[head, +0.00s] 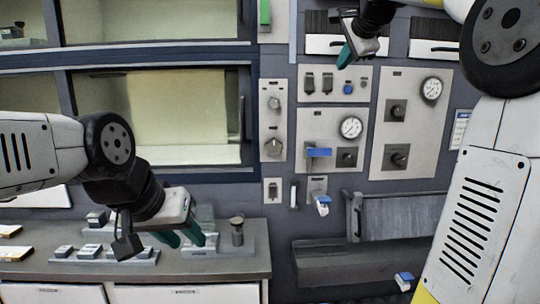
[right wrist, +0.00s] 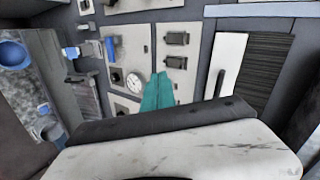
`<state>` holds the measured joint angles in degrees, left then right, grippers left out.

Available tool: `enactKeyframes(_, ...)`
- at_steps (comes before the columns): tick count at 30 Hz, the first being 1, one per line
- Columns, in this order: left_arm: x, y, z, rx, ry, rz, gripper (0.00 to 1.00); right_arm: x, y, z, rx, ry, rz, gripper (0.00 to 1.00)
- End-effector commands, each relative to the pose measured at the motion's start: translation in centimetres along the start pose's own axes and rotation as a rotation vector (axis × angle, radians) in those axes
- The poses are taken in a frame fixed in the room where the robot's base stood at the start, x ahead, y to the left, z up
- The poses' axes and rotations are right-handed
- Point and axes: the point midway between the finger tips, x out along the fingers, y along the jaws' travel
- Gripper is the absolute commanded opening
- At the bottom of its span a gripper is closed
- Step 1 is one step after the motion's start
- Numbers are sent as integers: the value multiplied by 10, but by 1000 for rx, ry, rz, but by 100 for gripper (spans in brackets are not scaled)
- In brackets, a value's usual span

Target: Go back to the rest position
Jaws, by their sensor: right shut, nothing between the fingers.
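My left gripper (head: 182,236) hangs over the back of the grey bench at lower left in the head view. Its two teal fingers point down and stand apart, with nothing visible between them. My right gripper (head: 346,57) is at the top, right of centre, in front of the control wall and above the blue switch panel. In the right wrist view its teal fingers (right wrist: 158,93) lie together, shut and empty. They appear in front of the panels with the dial, and no contact is visible.
A grey bench (head: 205,268) at lower left carries small parts on trays. The control wall has a round gauge (head: 351,127), a second gauge (head: 431,89), knobs and a blue-handled lever (head: 319,152). A grey trough (head: 345,262) sits low on the right. A glazed window (head: 165,115) fills the upper left.

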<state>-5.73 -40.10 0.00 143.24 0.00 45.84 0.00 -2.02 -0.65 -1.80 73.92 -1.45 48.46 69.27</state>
Motion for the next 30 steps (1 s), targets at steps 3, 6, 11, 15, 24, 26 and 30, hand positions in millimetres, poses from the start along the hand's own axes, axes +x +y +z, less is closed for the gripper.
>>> enactKeyframes(3, 0, 0, 0, 0, 0, 0, 36, -23, 64, 36, -230, -63, 69, 0)
enactKeyframes(6, 0, 0, 0, 0, 0, 0, 36, -39, 124, 66, -435, -127, 119, 0)
enactKeyframes(11, 0, 0, 0, 0, 0, 0, 36, -64, 230, 118, -764, -250, 176, 0)
enactKeyframes(15, 0, 0, 0, 0, 0, 0, 36, -82, 315, 154, -1005, -354, 200, 0)
enactKeyframes(24, 0, 0, 0, 0, 0, 0, 36, -96, 401, 188, -1237, -469, 208, 0)
enactKeyframes(26, 0, 0, 0, 0, 0, 0, 36, -96, 403, 189, -1245, -473, 208, 0)
enactKeyframes(30, 0, 0, 0, 0, 0, 0, 36, -96, 403, 189, -1244, -473, 208, 0)
